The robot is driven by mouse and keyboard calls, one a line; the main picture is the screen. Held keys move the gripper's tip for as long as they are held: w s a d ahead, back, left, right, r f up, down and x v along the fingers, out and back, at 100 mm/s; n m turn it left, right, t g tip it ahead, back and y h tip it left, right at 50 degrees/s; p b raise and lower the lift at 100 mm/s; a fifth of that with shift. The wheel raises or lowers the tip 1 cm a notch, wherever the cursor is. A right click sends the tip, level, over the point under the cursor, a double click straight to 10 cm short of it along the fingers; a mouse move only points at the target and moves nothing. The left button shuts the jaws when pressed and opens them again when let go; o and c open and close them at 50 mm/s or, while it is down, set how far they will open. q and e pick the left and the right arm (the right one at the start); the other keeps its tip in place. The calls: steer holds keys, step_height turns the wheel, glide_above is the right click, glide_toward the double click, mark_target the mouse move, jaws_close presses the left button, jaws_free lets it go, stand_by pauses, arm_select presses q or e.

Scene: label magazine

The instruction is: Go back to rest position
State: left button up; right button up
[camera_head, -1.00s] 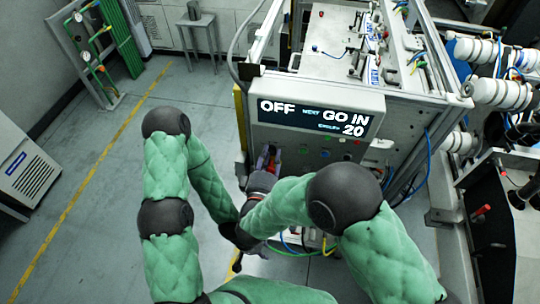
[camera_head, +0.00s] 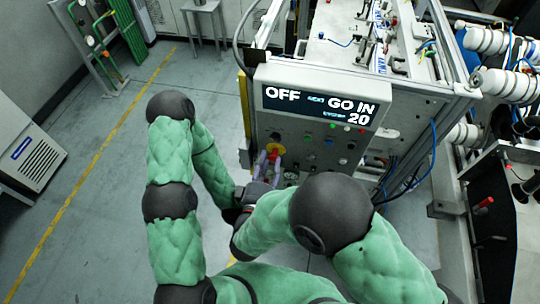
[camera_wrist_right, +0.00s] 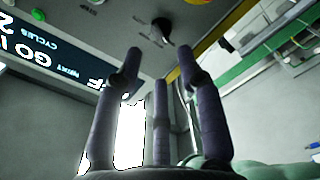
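My right gripper (camera_head: 266,160) is in front of the lower left of the machine's control panel (camera_head: 290,152), just below a red button with a yellow surround (camera_head: 275,148). In the right wrist view its purple fingers (camera_wrist_right: 160,65) stand apart with nothing between them. A black knob (camera_wrist_right: 160,28) on the panel lies beyond the fingertips, with a visible gap. My left arm comes in from the left and bends toward my right forearm.
The panel display (camera_head: 318,105) reads OFF, NEXT GO IN and 20. The machine frame (camera_head: 440,110) stands behind and to the right. Cables hang beneath it. A grey cabinet (camera_head: 30,160) is at far left. Open floor (camera_head: 100,230) with a yellow line lies left of my arms.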

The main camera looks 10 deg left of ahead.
stand_by(0.6)
steer(key=w+d+f+m+g, duration=0.2)
steer(key=d+f+m+g, duration=0.3)
steer(key=f, duration=0.5)
steer(key=w+d+f+m+g, duration=0.25)
steer(key=d+f, duration=0.35)
steer(key=f, duration=0.4)
steer(key=s+d+f+m+g+y, duration=0.2)
steer(key=s+d+f+m+g, duration=0.35)
steer(key=s, duration=0.35)
steer(key=s+d+f+m+g+y, duration=0.2)
steer(key=s+d+f+m+g, duration=0.2)
steer(key=s+d+f+g, duration=0.25)
step_height(320, 180, down, 21)
steer(key=a+n+t+b, duration=0.1)
steer(key=a+t+b, duration=0.1)
steer(key=b, duration=1.9)
steer(key=shift+s+a+b, duration=0.3)
steer(key=shift+b, duration=0.05)
